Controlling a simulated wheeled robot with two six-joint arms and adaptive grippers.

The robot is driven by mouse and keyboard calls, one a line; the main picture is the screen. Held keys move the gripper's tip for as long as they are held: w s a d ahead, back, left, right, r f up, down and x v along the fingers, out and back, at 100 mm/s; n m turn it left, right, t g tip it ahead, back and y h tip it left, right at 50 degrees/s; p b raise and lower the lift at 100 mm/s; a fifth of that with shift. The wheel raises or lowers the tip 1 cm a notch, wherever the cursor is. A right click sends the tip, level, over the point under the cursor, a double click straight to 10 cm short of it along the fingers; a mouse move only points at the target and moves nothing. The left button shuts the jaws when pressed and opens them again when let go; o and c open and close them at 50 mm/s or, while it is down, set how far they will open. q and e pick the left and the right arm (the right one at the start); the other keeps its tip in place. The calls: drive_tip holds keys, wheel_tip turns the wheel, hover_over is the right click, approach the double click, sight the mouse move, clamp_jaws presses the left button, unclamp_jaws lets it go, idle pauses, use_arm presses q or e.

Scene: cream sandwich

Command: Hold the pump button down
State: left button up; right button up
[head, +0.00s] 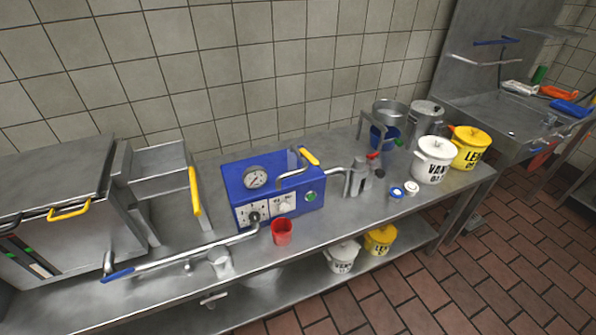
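A blue machine box (240,179) stands on the steel counter against the tiled wall. A lever with a yellow grip (310,157) rises over the box. A metal pipe leads right to a grey fitting (357,178). I see neither of my grippers, and nothing touches the green button.
A red cup (283,232) stands before the box. A long pipe with a blue handle (118,275) runs along the front left. White (433,165) and yellow (470,150) lidded pots stand at the right end. The counter right of the red cup is mostly clear.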

clamp_jaws()
drive_tip(key=shift+d, duration=0.1)
idle(0.9)
